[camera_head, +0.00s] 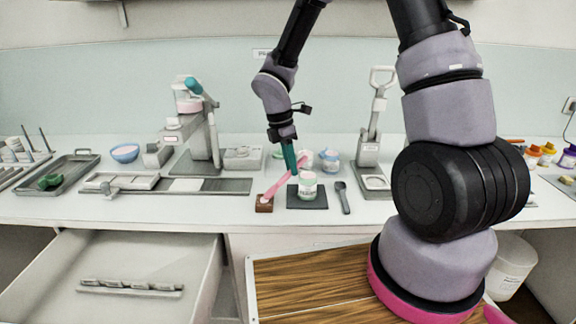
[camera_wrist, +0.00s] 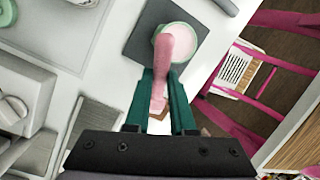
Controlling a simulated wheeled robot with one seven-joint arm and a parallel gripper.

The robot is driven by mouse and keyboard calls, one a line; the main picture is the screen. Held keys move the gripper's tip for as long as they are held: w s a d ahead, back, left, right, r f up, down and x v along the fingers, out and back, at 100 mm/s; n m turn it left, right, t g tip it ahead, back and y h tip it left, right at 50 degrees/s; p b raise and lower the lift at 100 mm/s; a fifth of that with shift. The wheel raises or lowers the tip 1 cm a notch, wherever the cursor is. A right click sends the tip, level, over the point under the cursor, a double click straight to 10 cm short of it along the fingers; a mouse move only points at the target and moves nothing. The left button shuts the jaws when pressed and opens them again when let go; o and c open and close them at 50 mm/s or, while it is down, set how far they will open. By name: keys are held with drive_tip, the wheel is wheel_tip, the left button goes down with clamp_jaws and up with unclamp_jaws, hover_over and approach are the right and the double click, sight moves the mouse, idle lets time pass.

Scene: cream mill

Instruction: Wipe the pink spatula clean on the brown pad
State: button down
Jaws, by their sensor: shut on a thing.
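My gripper (camera_head: 291,168) has teal fingers and points down over the front of the counter. It is shut on the pink spatula (camera_head: 277,187), which slants down to the left. The spatula's lower end is at the small brown pad (camera_head: 264,207) near the counter's front edge; I cannot tell if it touches. In the wrist view the pink spatula (camera_wrist: 175,47) runs between the teal fingers (camera_wrist: 163,100), and its near part hides most of the pad.
Pale jars (camera_head: 330,162) stand behind. An open drawer (camera_head: 120,275) juts out below left.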

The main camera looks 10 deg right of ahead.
drive_tip(key=shift+w+d, duration=0.1)
drive_tip(key=shift+d, duration=0.15)
drive_tip(key=shift+a, duration=0.15)
idle(0.8)
idle(1.0)
drive_tip(key=shift+s+a, duration=0.3)
drive_tip(key=shift+a, duration=0.3)
